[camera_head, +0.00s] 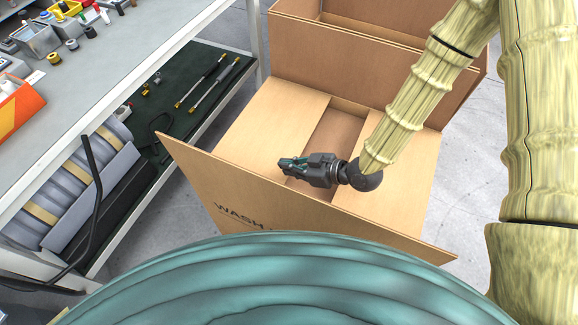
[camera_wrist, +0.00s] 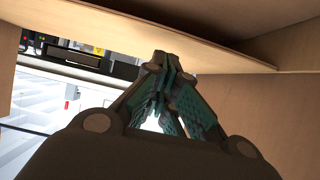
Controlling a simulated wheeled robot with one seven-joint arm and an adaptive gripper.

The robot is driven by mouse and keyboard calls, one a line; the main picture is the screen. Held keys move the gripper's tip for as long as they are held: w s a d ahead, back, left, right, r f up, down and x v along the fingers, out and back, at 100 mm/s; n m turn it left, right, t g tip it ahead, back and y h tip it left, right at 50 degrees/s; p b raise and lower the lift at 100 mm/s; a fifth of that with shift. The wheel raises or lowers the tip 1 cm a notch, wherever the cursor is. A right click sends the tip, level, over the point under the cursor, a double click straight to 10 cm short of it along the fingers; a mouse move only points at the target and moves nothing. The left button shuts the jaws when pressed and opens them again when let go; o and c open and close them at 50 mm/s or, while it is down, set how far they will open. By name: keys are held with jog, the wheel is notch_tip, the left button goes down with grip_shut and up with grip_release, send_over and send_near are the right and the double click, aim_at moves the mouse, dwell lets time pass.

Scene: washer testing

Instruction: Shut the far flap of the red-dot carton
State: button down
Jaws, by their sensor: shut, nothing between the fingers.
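The nearest open carton (camera_head: 238,185) stands on the floor, with dark "WASH" lettering on its near flap, which leans out towards me. Its left flap (camera_head: 272,115) and right flap (camera_head: 408,180) lie folded inward, with a gap (camera_head: 335,140) between them. An upright brown panel (camera_head: 360,62) rises at its far side; I cannot tell whether it is the far flap or the carton behind. No red dot shows. My gripper (camera_head: 285,166) is shut and empty over the carton, pointing left. In the wrist view its fingertips (camera_wrist: 162,62) meet before a cardboard panel (camera_wrist: 130,22).
Another open carton (camera_head: 385,22) stands behind. A grey workbench (camera_head: 120,75) with small parts is on the left. Grey floor (camera_head: 470,165) is free on the right.

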jog(key=v, duration=1)
jog(key=shift+s+d, duration=0.2)
jog(key=shift+d, duration=0.15)
jog(key=shift+f, duration=0.1)
